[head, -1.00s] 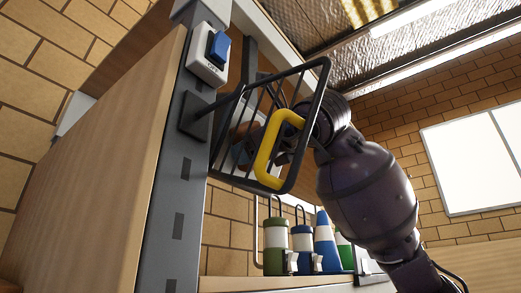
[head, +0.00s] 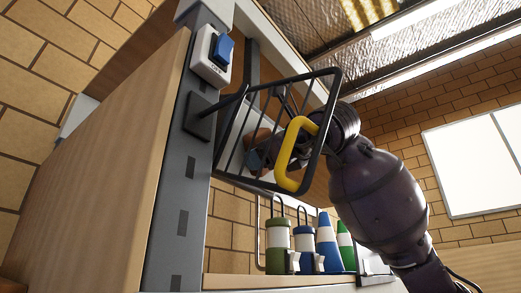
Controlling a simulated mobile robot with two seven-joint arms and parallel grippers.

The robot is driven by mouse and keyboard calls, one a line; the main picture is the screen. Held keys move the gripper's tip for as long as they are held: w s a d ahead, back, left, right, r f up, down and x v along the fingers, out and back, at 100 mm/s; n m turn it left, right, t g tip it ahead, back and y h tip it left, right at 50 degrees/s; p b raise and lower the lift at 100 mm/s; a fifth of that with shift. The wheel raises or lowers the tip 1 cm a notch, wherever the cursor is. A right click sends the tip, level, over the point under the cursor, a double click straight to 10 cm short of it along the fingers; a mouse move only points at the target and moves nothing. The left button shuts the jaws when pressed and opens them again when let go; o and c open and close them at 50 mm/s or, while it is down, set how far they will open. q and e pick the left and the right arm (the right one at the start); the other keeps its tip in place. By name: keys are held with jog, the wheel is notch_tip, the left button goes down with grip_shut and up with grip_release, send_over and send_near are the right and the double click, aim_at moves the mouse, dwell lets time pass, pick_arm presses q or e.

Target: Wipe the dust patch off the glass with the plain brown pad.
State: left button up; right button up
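A black wire guard (head: 331,100) with a yellow handle (head: 284,163) juts out from the grey post. My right arm comes in from the right, and its gripper (head: 302,148) is at the guard, beside the yellow handle. Bars and handle hide the fingertips, so I cannot tell whether they are shut on anything. A small brown thing (head: 262,136) shows behind the bars; I cannot tell whether it is the plain brown pad. I cannot make out the glass or a dust patch. My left gripper is out of view.
A white box with a blue switch (head: 221,50) is on the grey post (head: 166,220), above the guard's mount. Several banded bottles and cones, including a green bottle (head: 278,240), stand on a shelf (head: 240,282) below. A wooden panel (head: 95,190) fills the left.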

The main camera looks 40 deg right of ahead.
jog(key=shift+w+d+p, duration=0.1)
jog(key=shift+w+d, duration=0.15)
jog(key=shift+d, duration=0.35)
jog(key=shift+w+d+p, duration=0.1)
jog(key=shift+w+d, duration=0.2)
jog(key=shift+d, duration=0.35)
jog(key=shift+w+d+p, duration=0.1)
jog(key=shift+w+d, duration=0.15)
jog(key=shift+d, duration=0.35)
jog(key=shift+s+a, duration=0.3)
jog(key=shift+a, duration=0.8)
jog(key=shift+s+a, duration=0.35)
jog(key=shift+a, duration=0.7)
jog(key=shift+s+a, duration=0.3)
jog(key=shift+a, duration=0.8)
jog(key=shift+a+f, duration=0.1)
jog(key=shift+a, duration=0.1)
jog(key=shift+f, duration=0.15)
jog(key=shift+d, duration=0.1)
